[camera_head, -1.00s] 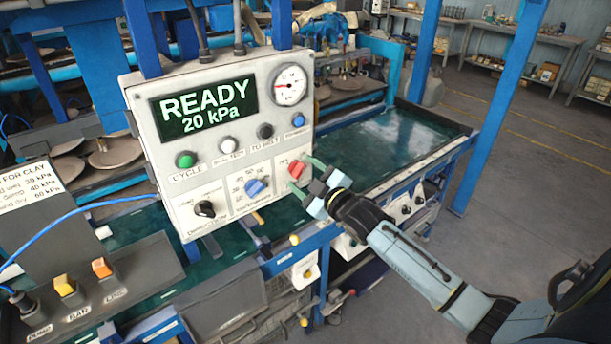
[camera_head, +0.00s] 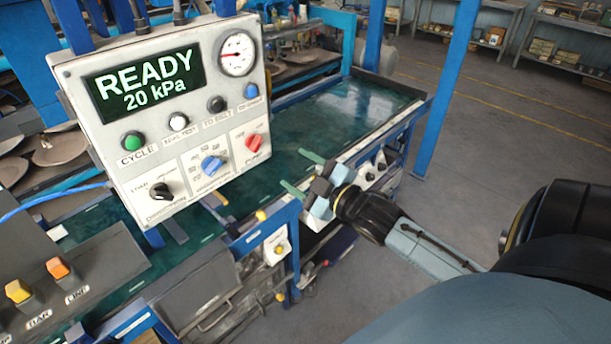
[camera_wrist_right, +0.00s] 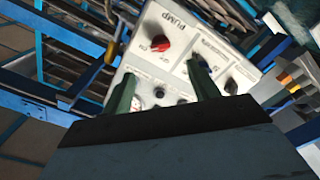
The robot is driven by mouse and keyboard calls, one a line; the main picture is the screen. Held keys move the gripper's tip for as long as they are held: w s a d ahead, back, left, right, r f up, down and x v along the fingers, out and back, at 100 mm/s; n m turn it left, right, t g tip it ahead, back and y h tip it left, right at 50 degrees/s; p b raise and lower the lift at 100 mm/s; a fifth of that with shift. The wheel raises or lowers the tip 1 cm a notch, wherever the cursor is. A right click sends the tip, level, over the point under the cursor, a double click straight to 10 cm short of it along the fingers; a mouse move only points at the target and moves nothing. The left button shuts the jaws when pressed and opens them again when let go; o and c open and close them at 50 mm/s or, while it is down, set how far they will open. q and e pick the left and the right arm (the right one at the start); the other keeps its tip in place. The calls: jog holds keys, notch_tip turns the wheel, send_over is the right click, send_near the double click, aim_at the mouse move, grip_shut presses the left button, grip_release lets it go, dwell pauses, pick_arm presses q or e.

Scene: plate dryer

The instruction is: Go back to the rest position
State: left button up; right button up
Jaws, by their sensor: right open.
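My right gripper (camera_head: 297,171) is open and empty. It hangs in the air to the right of the white control panel (camera_head: 110,70), apart from it. The panel's red pump knob (camera_head: 255,142) is left of the fingertips with a clear gap. In the right wrist view the two green fingers (camera_wrist_right: 163,86) stand apart, with the panel and its red knob (camera_wrist_right: 160,43) beyond them. The panel display (camera_head: 144,84) reads READY, 20 kPa. My left gripper is in neither view.
The panel also carries a blue knob (camera_head: 211,165), a black knob (camera_head: 162,190) and a green button (camera_head: 132,140). A yellow switch (camera_head: 18,291) and an orange switch (camera_head: 58,267) sit lower left. Blue posts (camera_head: 447,90) stand behind the green table (camera_head: 340,115). Open floor lies at right.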

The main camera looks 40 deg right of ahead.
jog(key=shift+s, duration=0.7)
jog(key=s+f+m+g+h+b, duration=0.1)
jog(key=s+f+m+g+b, duration=0.15)
jog(key=f, duration=1.15)
jog(key=s+d+f+m+g+b, duration=0.1)
jog(key=s+f+g+b, duration=0.2)
jog(key=f, duration=1.1)
jog(key=s+f+m+g+h+b, duration=0.1)
jog(key=s+f+m+g+b, duration=0.3)
jog(key=f, duration=1.1)
jog(key=s+a+f+g+b, duration=0.1)
jog(key=s+a+f+g, duration=0.2)
jog(key=s+f, duration=0.9)
jog(key=s+a+f+g+b, duration=0.2)
jog(key=s+a+f+g, duration=0.2)
jog(key=s+a+f, duration=0.4)
jog(key=s+f, duration=0.4)
jog(key=s, duration=0.5)
jog(key=shift+a+y, duration=0.3)
jog(key=shift+y, duration=0.1)
